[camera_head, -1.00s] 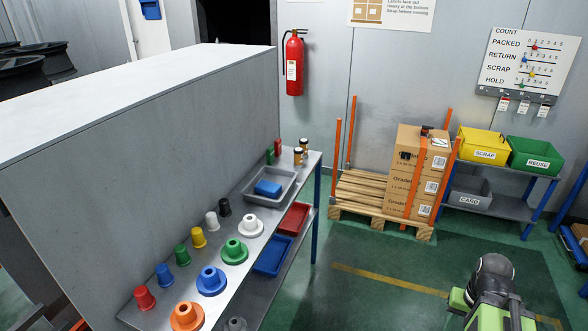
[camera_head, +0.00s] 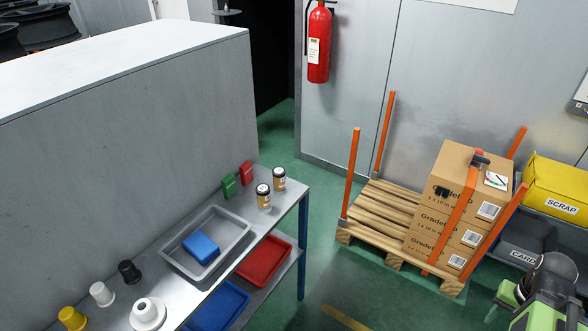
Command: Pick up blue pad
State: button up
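The blue pad (camera_head: 201,247) is a small rounded block lying in a shallow grey tray (camera_head: 236,221). The tray sits on the metal bench (camera_head: 288,202), near its far end. Part of my own arm (camera_head: 540,297) shows at the lower right, in green and dark grey, well away from the pad and beyond the bench. I cannot make out my gripper's fingers in this view.
Two cups (camera_head: 264,197) and a green and a red block (camera_head: 246,173) stand behind the tray. A red bin (camera_head: 264,260) and a blue one are below. A pallet (camera_head: 373,219) holds boxes at right.

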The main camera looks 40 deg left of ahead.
aim_at(201, 247)
jog(key=i, duration=1.2)
jog(key=u, duration=1.8)
jog(key=k, duration=0.1)
jog(key=u, duration=3.05)
jog(key=i, duration=1)
jog(key=u, duration=0.05)
